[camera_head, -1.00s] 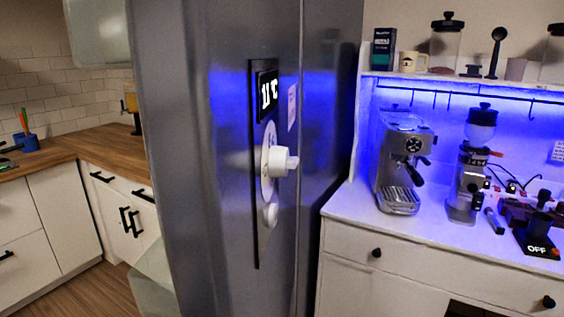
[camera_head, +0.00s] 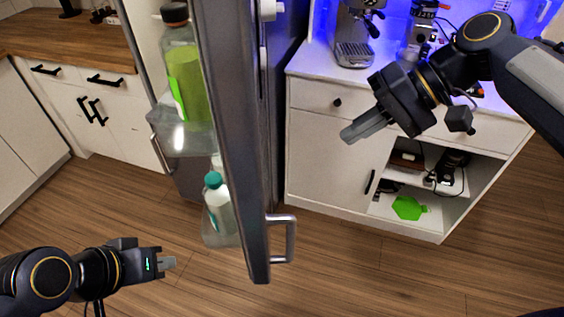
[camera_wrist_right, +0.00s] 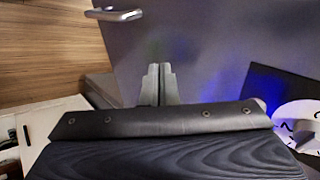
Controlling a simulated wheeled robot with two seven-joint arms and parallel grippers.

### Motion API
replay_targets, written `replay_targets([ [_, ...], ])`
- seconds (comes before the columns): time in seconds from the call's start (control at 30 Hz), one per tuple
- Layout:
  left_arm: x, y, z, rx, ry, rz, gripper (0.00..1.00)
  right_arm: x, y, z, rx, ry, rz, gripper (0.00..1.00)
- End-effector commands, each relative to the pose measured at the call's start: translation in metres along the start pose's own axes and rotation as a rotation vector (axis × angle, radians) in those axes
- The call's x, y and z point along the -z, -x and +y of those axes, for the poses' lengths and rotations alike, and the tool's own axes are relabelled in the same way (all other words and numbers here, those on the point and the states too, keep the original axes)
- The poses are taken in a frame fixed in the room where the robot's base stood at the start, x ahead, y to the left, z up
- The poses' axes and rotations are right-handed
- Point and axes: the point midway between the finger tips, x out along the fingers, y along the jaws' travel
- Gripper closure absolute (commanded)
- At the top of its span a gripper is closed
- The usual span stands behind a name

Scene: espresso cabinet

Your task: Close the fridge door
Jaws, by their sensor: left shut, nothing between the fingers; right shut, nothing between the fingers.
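The fridge door (camera_head: 236,120) stands open in the head view, seen nearly edge-on, with a metal handle (camera_head: 291,238) low on its right side. Its inner shelves on the left hold a green-filled bottle (camera_head: 187,80) and a teal-capped bottle (camera_head: 217,200). My right gripper (camera_head: 347,136) is shut and empty, to the right of the door and apart from it in the picture. In the right wrist view its fingers (camera_wrist_right: 158,84) point toward the door's grey face (camera_wrist_right: 200,50), with the handle (camera_wrist_right: 118,14) at top left. My left gripper (camera_head: 172,262) is shut and empty, low and left of the door.
A white coffee cabinet (camera_head: 335,155) stands right of the fridge, with an espresso machine (camera_head: 354,38) on top. White kitchen drawers (camera_head: 90,105) with a wooden counter (camera_head: 60,40) are at left. The wooden floor (camera_head: 340,270) in front is clear.

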Motion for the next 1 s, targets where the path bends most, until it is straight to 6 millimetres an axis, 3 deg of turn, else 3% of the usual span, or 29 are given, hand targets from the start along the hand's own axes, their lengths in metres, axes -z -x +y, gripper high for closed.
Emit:
replay_targets([
  [0.1,0.001,0.002,0.001,0.000,0.000,0.000,1.00,0.010,0.000,-0.014,0.024,0.008,-0.039,1.00],
  [0.27,0.001,0.002,0.001,0.000,0.000,0.000,1.00,0.010,-0.013,-0.016,0.029,0.010,-0.047,1.00],
  [0.7,0.001,0.003,0.001,0.000,0.000,0.000,1.00,0.006,-0.102,-0.018,0.026,0.010,-0.047,1.00],
  [1.0,0.005,0.010,0.005,0.000,0.000,0.000,1.00,0.005,-0.125,-0.044,0.026,0.011,-0.042,1.00],
])
